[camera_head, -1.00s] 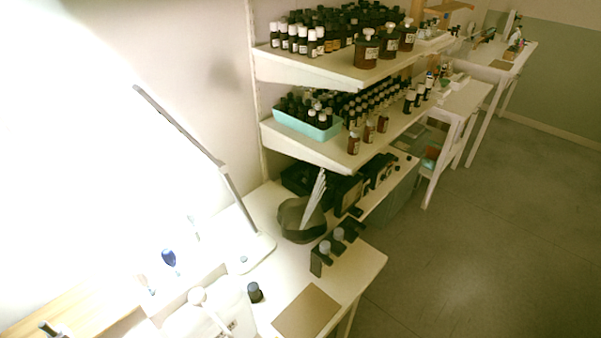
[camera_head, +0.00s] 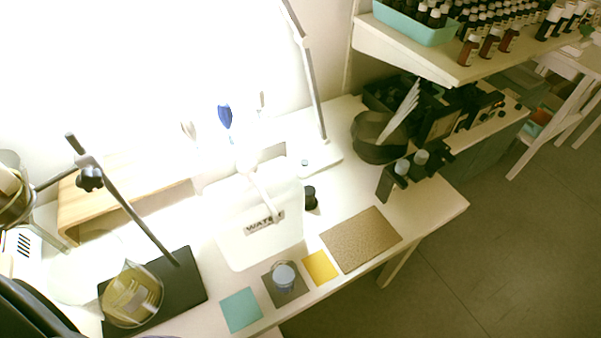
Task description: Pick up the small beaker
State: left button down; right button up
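A small beaker (camera_head: 284,275) with pale bluish contents stands on a dark grey square mat (camera_head: 273,297) near the front edge of the white table (camera_head: 330,295). A larger glass beaker (camera_head: 132,297) with yellowish contents stands at the lower left, on the black base (camera_head: 190,272) of a metal stand. Neither of my grippers can be made out in this view.
A teal mat (camera_head: 240,310) and a yellow mat (camera_head: 320,267) flank the small beaker. A brown mat (camera_head: 361,238) lies to the right. A white WATER container (camera_head: 245,225) stands behind. The metal stand (camera_head: 130,210) rises on the left, and a bottle shelf (camera_head: 440,62) overhangs upper right.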

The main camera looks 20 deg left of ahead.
aim_at(283, 273)
jog(key=k+u, duration=0.25)
jog(key=u, duration=0.2)
jog(key=k+j+u, duration=0.1)
jog(key=k+u, duration=0.15)
jog(key=u, duration=0.15)
jog(key=i+j+u, duration=0.15)
